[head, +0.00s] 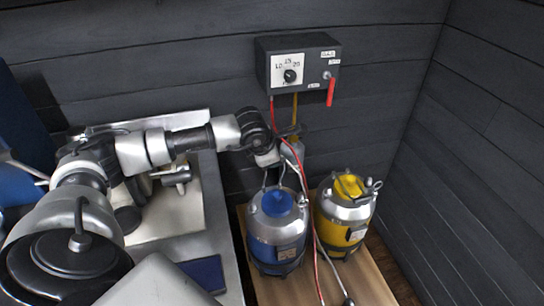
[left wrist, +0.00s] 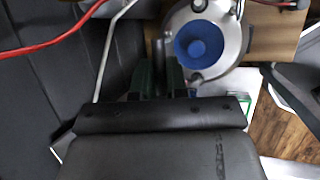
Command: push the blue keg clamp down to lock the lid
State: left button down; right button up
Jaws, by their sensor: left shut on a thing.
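The blue keg (head: 278,228) stands on a wooden surface, with a silver top and a round blue cap (head: 277,202). In the left wrist view the cap (left wrist: 198,43) and part of the silver lid (left wrist: 238,68) show just beyond my fingers. My left gripper (head: 268,160) is above the back of the blue keg. In the left wrist view its dark fingers (left wrist: 160,78) are closed about a thin grey upright bar (left wrist: 158,52) beside the lid, which looks like the blue keg clamp. The fingers hide its lower part. My right gripper is not in view.
A yellow keg (head: 342,215) stands close on the right. A red hose (head: 314,240) runs down between the kegs. A metal counter (head: 222,215) lies on the left.

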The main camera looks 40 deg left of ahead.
pick_arm(q)
jog(key=shift+f, duration=0.1)
jog(key=c, duration=1.1)
grip_release()
jog(key=b+v, duration=0.1)
jog(key=v, duration=0.9)
jog(key=shift+s+r, duration=0.25)
jog(key=shift+r, duration=0.1)
jog(key=shift+r, duration=0.1)
